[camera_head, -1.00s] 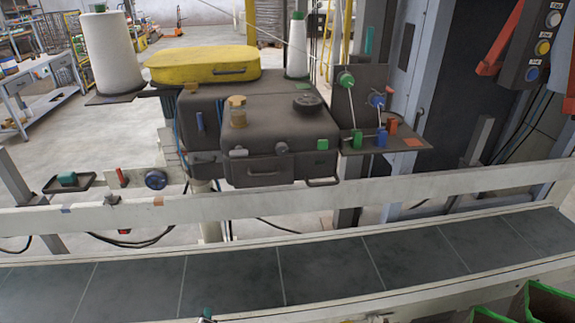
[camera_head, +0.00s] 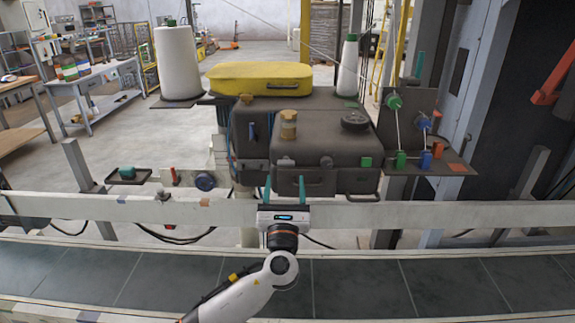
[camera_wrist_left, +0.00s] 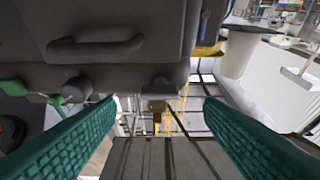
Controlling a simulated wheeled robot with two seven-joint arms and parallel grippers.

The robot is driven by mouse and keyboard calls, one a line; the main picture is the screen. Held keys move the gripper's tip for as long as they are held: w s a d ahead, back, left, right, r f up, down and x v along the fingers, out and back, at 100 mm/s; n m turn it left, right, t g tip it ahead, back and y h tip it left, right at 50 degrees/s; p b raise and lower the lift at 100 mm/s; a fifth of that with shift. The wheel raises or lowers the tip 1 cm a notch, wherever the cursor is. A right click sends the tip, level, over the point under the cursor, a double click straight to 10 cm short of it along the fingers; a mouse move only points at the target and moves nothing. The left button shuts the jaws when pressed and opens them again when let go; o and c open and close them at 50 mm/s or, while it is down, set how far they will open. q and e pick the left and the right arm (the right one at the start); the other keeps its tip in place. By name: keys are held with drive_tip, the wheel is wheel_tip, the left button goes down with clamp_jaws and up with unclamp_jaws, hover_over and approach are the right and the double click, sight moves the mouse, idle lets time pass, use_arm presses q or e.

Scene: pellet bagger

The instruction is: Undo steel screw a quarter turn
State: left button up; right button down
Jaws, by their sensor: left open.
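My left gripper (camera_head: 284,187) has two teal fingers spread apart, pointing at the front of the dark sewing-head housing (camera_head: 350,146), with nothing between them. In the left wrist view both fingers (camera_wrist_left: 158,135) flank an empty gap. Along the housing's front edge are a small pale grey fitting (camera_head: 283,162), a round grey knob (camera_head: 327,162) and a green block (camera_head: 366,162). I cannot tell which grey one is the steel screw. The left wrist view shows a grey fitting (camera_wrist_left: 160,84) beyond the gap and the knob (camera_wrist_left: 76,90) nearer the left finger. My right gripper is out of view.
A pale rail (camera_head: 400,214) and the dark conveyor (camera_head: 350,288) run below the housing. A drawer handle (camera_wrist_left: 95,44) juts from the housing front. The yellow cover (camera_head: 260,78) and thread cones (camera_head: 178,62) stand above. A bracket with coloured thread guides (camera_head: 408,115) is at the right.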

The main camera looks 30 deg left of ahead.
sight(286, 162)
use_arm(q)
drive_tip(key=x, duration=0.5)
drive_tip(key=shift+w+a+p, duration=0.1)
drive_tip(key=shift+w+p, duration=0.1)
drive_tip(key=shift+p, duration=0.2)
